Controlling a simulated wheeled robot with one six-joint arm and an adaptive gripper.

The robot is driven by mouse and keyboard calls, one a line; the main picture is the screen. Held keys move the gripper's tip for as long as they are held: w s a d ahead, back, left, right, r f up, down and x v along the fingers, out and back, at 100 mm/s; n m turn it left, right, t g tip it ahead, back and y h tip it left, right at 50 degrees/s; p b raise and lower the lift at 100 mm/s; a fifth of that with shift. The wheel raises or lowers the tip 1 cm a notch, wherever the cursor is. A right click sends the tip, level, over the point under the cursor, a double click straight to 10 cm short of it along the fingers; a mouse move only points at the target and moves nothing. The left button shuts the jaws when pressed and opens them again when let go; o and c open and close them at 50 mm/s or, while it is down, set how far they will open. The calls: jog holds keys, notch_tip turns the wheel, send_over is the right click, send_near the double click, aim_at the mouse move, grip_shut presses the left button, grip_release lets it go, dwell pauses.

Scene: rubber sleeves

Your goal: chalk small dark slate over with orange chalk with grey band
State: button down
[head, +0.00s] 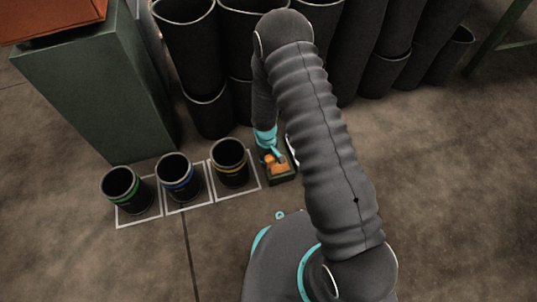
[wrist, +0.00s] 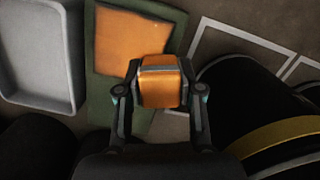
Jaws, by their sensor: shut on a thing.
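My gripper (wrist: 160,90) is shut on the orange chalk (wrist: 160,68), a block with a grey band across its upper part. The small slate (wrist: 178,28) lies under it, with a dark green rim and a large orange area on its face, in the wrist view. The gripper and chalk hide the slate's near middle, and I cannot tell whether the chalk touches it. In the head view my gripper (head: 272,153) is over the slate (head: 281,180), whose face shows orange patches.
A pale grey tray (wrist: 72,104) lies left of the slate in the wrist view. Black sleeves with yellow (head: 229,171), blue (head: 176,182) and green (head: 121,196) bands stand in white-outlined squares. Tall black sleeves (head: 190,50) and a green cabinet (head: 95,90) stand behind. Front-left floor is clear.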

aim_at(270, 160)
jog(key=shift+r+p, duration=1.6)
jog(key=shift+r, duration=2.05)
